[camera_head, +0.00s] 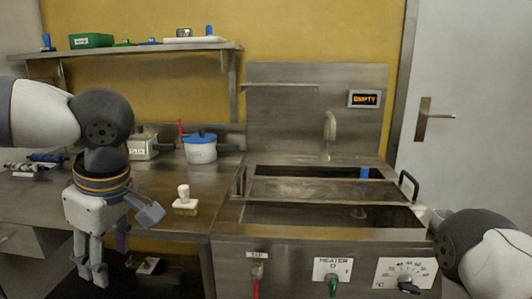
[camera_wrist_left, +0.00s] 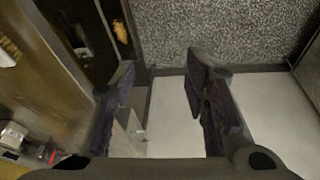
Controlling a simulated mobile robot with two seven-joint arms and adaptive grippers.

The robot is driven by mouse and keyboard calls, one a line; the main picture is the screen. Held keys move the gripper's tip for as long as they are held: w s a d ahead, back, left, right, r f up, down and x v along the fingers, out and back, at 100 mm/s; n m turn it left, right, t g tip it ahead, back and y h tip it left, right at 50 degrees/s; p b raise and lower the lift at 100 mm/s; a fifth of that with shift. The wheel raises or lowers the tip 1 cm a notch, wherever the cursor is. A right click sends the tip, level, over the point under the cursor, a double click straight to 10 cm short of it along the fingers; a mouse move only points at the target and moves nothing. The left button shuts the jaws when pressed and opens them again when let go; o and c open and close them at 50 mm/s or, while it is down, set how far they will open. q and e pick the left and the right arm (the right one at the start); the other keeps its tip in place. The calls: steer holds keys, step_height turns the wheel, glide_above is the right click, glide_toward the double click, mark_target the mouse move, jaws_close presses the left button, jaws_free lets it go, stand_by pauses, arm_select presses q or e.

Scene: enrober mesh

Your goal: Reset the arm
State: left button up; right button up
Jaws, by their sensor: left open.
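My left arm comes in from the left in the head view and bends down over the front of the steel counter. My left gripper (camera_head: 122,250) hangs in front of the counter edge with its fingers spread and nothing between them. In the left wrist view the two fingers of the left gripper (camera_wrist_left: 165,90) are wide apart, with pale and speckled surfaces behind them. My right arm shows only as a link at the lower right of the head view; its gripper is out of frame.
A steel counter (camera_head: 140,187) holds a white-handled brush (camera_head: 185,203) and a blue-lidded pot (camera_head: 201,150). Right of it stands a machine with a basin (camera_head: 290,213), a heater switch (camera_head: 332,284) and a dial (camera_head: 404,277). A shelf (camera_head: 150,50) hangs above. A door (camera_head: 468,100) is at right.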

arm_select(q)
step_height(320, 180, down, 22)
steer(key=w+a+m+t+y, duration=0.1)
steer(key=m+t+y, duration=0.15)
steer(key=m, duration=0.35)
steer(key=s+d+f+m+g+h, duration=0.1)
steer(key=s+f+m, duration=0.2)
steer(key=s, duration=0.6)
steer(key=s+f+m+g+h, duration=0.2)
steer(key=s+f, duration=0.3)
steer(key=s, duration=0.5)
steer(key=s+d+f+m+g+h, duration=0.1)
steer(key=s+f+m, duration=0.3)
steer(key=s, duration=0.5)
steer(key=shift+s+d+f+g+h, duration=0.3)
steer(key=shift+g+h, duration=0.35)
steer(key=shift+h, duration=0.1)
arm_select(e)
steer(key=shift+w+f, duration=0.1)
steer(key=shift+w, duration=0.6)
